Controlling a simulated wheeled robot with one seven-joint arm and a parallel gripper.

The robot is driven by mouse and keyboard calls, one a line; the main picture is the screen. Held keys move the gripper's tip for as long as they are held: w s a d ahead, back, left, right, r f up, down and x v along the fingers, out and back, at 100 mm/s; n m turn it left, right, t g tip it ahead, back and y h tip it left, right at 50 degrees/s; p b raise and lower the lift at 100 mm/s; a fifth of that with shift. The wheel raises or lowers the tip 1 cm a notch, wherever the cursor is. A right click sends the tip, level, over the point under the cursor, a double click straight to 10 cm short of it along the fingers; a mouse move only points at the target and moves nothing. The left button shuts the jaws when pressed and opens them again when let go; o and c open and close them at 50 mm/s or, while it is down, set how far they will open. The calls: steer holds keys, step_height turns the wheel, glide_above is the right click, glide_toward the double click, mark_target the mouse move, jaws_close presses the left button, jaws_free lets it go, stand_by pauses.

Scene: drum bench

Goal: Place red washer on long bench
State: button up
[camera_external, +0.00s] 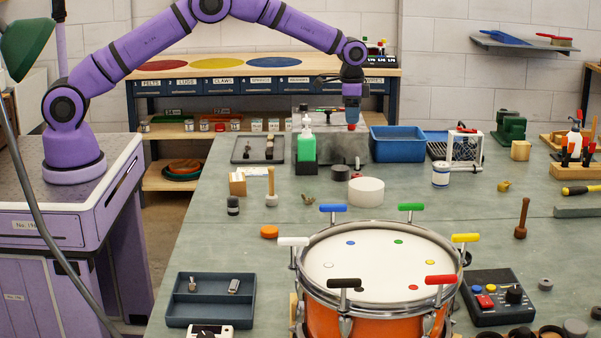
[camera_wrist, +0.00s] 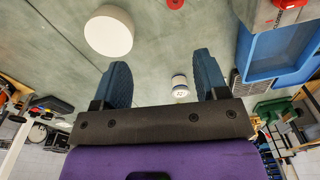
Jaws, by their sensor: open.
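A small red ring with a dark centre, which looks like the red washer (camera_wrist: 175,3), is cut by the top edge of the wrist view. It lies on the grey-green long bench (camera_wrist: 150,55). A small red spot at about that place in the external view (camera_external: 357,161) may be the same washer; it is too small to be sure. My gripper (camera_wrist: 163,75) is open, with its two blue fingers spread and nothing between them. In the external view my gripper (camera_external: 352,100) hangs above the far part of the bench (camera_external: 300,205), near the grey box.
A white cylinder (camera_external: 366,190) and a dark puck (camera_external: 340,172) stand near the red spot. A green bottle (camera_external: 306,148), a grey box (camera_external: 345,146) and a blue bin (camera_external: 397,145) are close by. A drum (camera_external: 378,262) stands in front. Bench left of the drum is partly clear.

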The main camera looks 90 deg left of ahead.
step_height(320, 180, down, 8)
steer(key=w+a, duration=0.2)
glide_above(357, 174)
steer(key=f, duration=0.6)
steer(key=shift+s+d, duration=0.15)
steer(key=shift+d, duration=0.15)
steer(key=shift+a+f, duration=0.15)
steer(key=shift+f, duration=1.2)
steer(key=shift+a+f, duration=0.1)
steer(key=shift+f, duration=1.25)
steer(key=c, duration=1)
